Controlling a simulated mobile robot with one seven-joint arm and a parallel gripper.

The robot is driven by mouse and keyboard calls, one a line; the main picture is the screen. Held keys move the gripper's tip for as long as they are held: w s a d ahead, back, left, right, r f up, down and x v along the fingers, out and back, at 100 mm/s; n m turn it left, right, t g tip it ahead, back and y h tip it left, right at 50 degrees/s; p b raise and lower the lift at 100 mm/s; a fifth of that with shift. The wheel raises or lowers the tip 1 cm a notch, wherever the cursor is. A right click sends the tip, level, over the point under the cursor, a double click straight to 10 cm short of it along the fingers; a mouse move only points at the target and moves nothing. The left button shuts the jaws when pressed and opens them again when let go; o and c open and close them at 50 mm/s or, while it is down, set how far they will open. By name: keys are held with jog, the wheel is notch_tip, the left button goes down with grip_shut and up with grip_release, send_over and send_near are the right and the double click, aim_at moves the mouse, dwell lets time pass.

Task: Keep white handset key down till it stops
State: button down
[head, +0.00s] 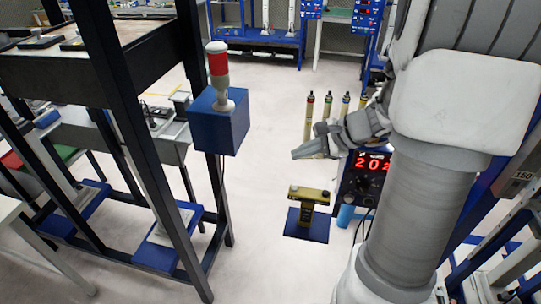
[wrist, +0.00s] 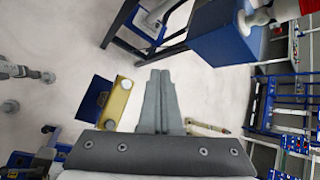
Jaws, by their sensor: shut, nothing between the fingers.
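A yellow, bar-shaped handset (head: 309,194) sits over a dark blue plate (head: 292,226) in the lower middle of the head view. It also shows left of my fingers in the wrist view (wrist: 116,104), with a small pale spot near each end. These spots may be keys; which one is the white key I cannot tell. My gripper (head: 299,152) is shut and empty, with its fingers pointing left, above and apart from the handset in the head view. In the wrist view the closed fingers (wrist: 160,74) point up the picture, beside the handset and not touching it.
A red display unit (head: 372,170) stands right of the handset, close to my arm. Several upright tubes (head: 327,107) stand behind my gripper. A blue box with a red-and-white lamp (head: 219,120) is mounted on the dark frame at left. Open floor lies between.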

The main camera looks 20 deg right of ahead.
jog(key=shift+d+f, duration=0.1)
jog(key=shift+d, duration=0.2)
jog(key=shift+f, duration=0.1)
jog(key=b, duration=0.6)
send_over(299, 191)
notch_tip(299, 191, down, 8)
jog(key=shift+r, duration=0.15)
jog(key=shift+f+b, duration=0.45)
jog(key=shift+b, duration=0.05)
dwell(1.3)
jog(key=shift+f+b, duration=0.45)
jog(key=shift+b, duration=0.1)
jog(key=shift+f+b, duration=0.5)
jog(key=shift+b, duration=0.05)
dwell(1.6)
